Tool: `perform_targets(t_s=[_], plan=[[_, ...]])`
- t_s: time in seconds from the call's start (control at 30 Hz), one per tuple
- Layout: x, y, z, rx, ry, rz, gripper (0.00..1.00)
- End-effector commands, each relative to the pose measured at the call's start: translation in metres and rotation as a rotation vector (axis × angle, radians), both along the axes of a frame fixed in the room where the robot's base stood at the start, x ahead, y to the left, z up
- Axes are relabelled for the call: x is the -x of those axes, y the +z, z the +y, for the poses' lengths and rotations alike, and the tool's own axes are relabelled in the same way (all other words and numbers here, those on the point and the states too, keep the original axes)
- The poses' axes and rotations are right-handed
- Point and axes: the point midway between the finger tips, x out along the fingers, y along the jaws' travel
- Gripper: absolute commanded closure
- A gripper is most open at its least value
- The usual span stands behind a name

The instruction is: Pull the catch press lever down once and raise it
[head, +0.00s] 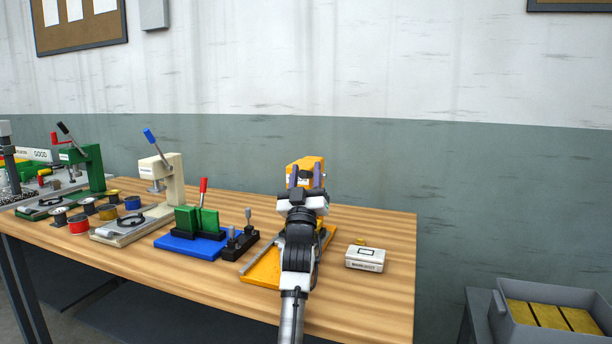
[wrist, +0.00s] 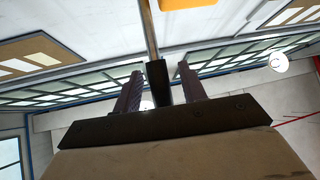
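The yellow press, which I take to be the catch press, stands behind my arm. Its yellow head (head: 308,163) and part of its yellow base (head: 261,271) show in the head view; the rest is hidden. My gripper (head: 305,178) is raised in front of the head, with purple fingers pointing up. In the wrist view, a lever with a metal rod (wrist: 149,28) and a black grip (wrist: 158,83) stands between the fingers of my gripper (wrist: 160,88). Gaps show on both sides of the grip, so the gripper is open around it. A yellow part (wrist: 186,4) shows at the top.
Left of my arm are a blue-based fixture (head: 190,246) with a red lever, a cream press (head: 170,183) with a blue lever, and a green press (head: 90,165). A small white box (head: 365,258) sits to the right. The table's right end (head: 390,225) is mostly clear.

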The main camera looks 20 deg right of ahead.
Motion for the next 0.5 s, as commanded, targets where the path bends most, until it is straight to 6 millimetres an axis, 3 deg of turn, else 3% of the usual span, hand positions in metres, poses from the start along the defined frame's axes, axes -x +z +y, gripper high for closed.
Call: perform_targets(t_s=[0.27, 0.5], plan=[[0.003, -0.004, 0.001, -0.001, 0.000, 0.001, 0.59], [0.028, -0.034, 0.013, -0.001, 0.000, 0.003, 0.59]])
